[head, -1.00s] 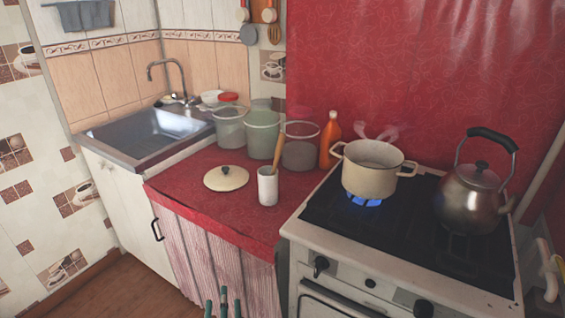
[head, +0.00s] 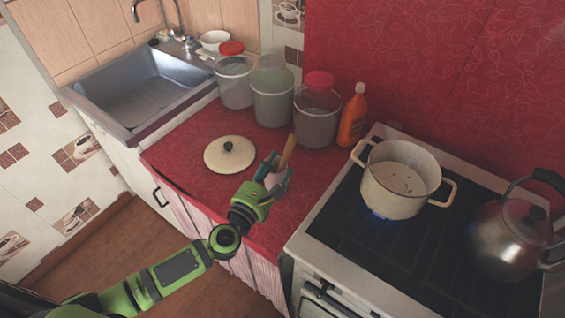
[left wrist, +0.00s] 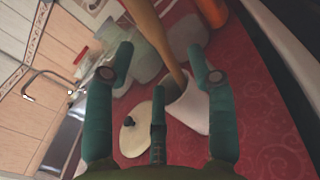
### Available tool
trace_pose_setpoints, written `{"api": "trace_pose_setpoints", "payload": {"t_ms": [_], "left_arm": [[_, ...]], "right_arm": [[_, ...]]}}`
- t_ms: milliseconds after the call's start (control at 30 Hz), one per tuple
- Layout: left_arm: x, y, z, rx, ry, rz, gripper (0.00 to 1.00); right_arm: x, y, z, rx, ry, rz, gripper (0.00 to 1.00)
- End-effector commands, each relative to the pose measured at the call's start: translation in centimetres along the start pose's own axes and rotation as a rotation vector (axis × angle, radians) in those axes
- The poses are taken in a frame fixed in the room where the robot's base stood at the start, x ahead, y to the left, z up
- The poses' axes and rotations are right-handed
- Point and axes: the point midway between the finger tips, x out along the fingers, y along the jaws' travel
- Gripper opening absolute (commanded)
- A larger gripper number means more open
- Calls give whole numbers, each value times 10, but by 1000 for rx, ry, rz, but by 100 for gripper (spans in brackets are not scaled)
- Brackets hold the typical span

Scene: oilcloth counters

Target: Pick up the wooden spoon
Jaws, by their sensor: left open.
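The wooden spoon (head: 287,152) stands tilted in a white cup (left wrist: 186,108) on the red counter (head: 190,150). In the head view my left gripper (head: 270,174) is at the cup and hides most of it. In the left wrist view the gripper (left wrist: 160,75) is open, and the spoon's handle (left wrist: 160,45) passes between its fingers without being gripped. The spoon's lower end is hidden inside the cup. My right gripper is not in view.
A pot (head: 398,180) over a lit blue flame and a kettle (head: 508,240) stand on the stove to the right. Several lidded containers (head: 272,95) and an orange bottle (head: 352,115) stand behind the cup. A pot lid (head: 229,154) lies to the left.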

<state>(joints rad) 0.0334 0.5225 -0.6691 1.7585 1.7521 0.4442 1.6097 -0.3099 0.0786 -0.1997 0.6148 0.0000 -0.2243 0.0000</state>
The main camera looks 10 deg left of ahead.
Motion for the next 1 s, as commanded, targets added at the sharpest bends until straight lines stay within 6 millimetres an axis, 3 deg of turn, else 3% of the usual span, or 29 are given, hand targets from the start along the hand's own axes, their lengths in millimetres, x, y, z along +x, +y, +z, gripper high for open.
{"api": "trace_pose_setpoints", "payload": {"t_ms": [267,567,600,700,733,1000], "left_arm": [[39,-1,3,3,-2,2,56],[45,-1,2,3,0,1,56],[44,-1,2,2,-1,1,48],[44,-1,2,3,-1,1,8],[44,-1,2,2,-1,1,0],[44,-1,2,2,-1,1,0]], "right_arm": [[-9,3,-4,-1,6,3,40],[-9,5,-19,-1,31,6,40],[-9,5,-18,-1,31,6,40],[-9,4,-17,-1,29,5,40],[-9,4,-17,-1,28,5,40],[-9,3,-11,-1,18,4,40]]}}
